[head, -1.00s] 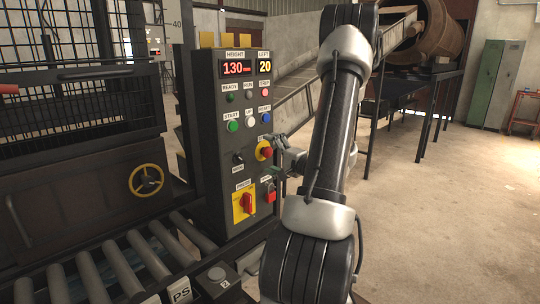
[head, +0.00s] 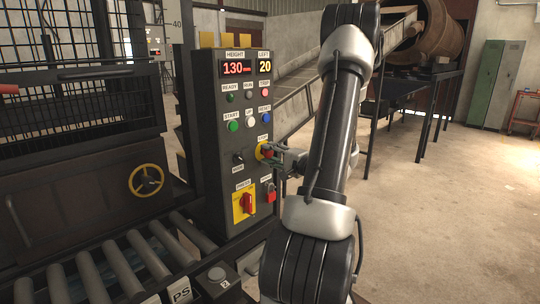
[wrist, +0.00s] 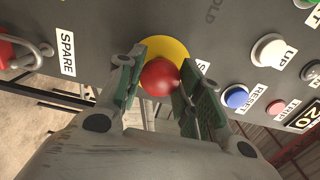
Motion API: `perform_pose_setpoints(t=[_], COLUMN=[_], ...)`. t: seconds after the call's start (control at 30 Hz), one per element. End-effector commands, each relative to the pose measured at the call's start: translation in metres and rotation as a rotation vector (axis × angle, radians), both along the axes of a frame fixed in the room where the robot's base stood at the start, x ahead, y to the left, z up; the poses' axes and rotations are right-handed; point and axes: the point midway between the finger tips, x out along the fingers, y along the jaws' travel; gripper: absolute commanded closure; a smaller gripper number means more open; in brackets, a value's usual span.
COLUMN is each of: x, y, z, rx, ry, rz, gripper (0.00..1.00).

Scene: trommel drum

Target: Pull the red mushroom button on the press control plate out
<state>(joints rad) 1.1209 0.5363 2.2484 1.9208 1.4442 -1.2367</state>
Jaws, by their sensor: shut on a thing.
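The red mushroom button (wrist: 160,77) sits on a round yellow backing (wrist: 170,47) on the dark grey press control plate (wrist: 110,20). In the wrist view my gripper (wrist: 158,82) has its two green-padded fingers on either side of the red head, shut on it. In the head view my gripper (head: 273,155) reaches the plate from the right and covers most of the button; a part of the yellow backing (head: 259,150) shows beside it. Whether the button stands in or out cannot be told.
Above the button are start, up and reset buttons (head: 266,117) and a lit display (head: 247,68). Below are a red rotary switch (head: 247,203) on yellow and a red padlock (head: 270,192). A roller conveyor (head: 120,262) lies at the lower left. The floor on the right is open.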

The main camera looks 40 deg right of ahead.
Motion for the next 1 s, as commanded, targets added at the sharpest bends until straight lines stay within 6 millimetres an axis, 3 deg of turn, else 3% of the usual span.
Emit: perform_pose_setpoints(t=[0.73, 0.77, 0.8, 0.87, 1.0], x=[-0.014, -0.014, -0.014, -0.014, -0.013], y=[0.0, 0.0, 0.0, 0.0, -0.001], z=[-0.002, -0.002, -0.003, -0.003, -0.002], rx=[0.004, 0.004, 0.004, 0.003, 0.003], ry=[0.006, 0.006, 0.006, 0.007, 0.005], rz=[0.0, 0.0, -0.001, -0.001, 0.0], gripper=[0.85, 0.6, 0.54, 0.52, 0.27])
